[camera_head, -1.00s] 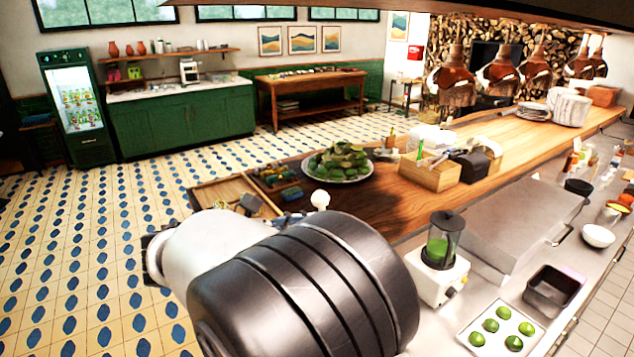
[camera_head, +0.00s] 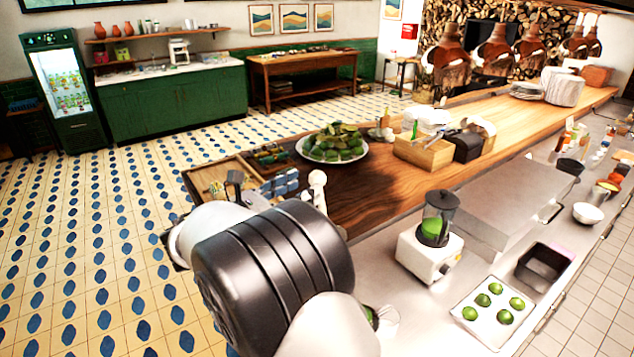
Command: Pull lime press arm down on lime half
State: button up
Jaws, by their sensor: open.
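I cannot make out a lime press, its arm or a lime half with certainty. A pale rounded piece with a patch of green (camera_head: 378,318) shows at the bottom, just right of my arm, mostly hidden by it. A pale knobbed upright piece (camera_head: 318,186) stands behind my arm; I cannot tell what it is. Whole green limes (camera_head: 496,288) sit in a white tray (camera_head: 467,327) on the steel counter at the lower right. My arm fills the lower middle and hides the counter behind it. My gripper does not show.
A blender (camera_head: 436,228) with green contents stands on the steel counter (camera_head: 400,300), right of my arm. A dark bin (camera_head: 543,265) is beyond the lime tray. A plate of green produce (camera_head: 333,148), a wooden box (camera_head: 422,153) and a divided tray (camera_head: 215,172) are on the wooden counter.

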aim_at(317, 181)
jog(key=x, duration=0.5)
jog(key=shift+w+d, duration=0.2)
jog(key=shift+c, duration=0.3)
grip_shut()
dwell(0.4)
